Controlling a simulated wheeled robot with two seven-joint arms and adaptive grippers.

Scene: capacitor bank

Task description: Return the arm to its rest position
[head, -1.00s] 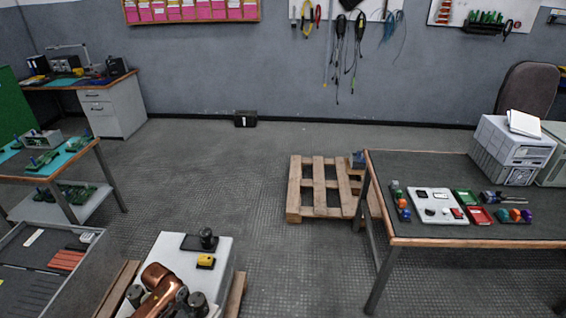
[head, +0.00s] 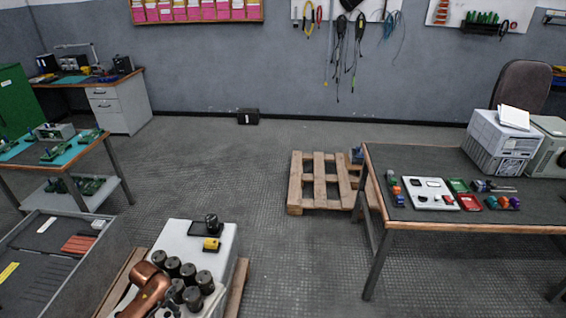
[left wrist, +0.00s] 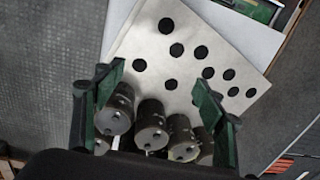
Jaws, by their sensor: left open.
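The capacitor bank shows at the bottom of the head view as several dark grey cylindrical capacitors (head: 190,273) beside a copper-coloured curved part (head: 148,288). My left gripper (left wrist: 157,85) shows in the left wrist view with its two green fingers spread apart. Several capacitors (left wrist: 152,125) appear between and below the fingers in that picture, and I see none gripped. Beyond the fingertips is a pale plate (left wrist: 150,85) with several round dark holes. I cannot make out either gripper in the head view. My right gripper is in no view.
A work table (head: 420,160) with small parts is at right.

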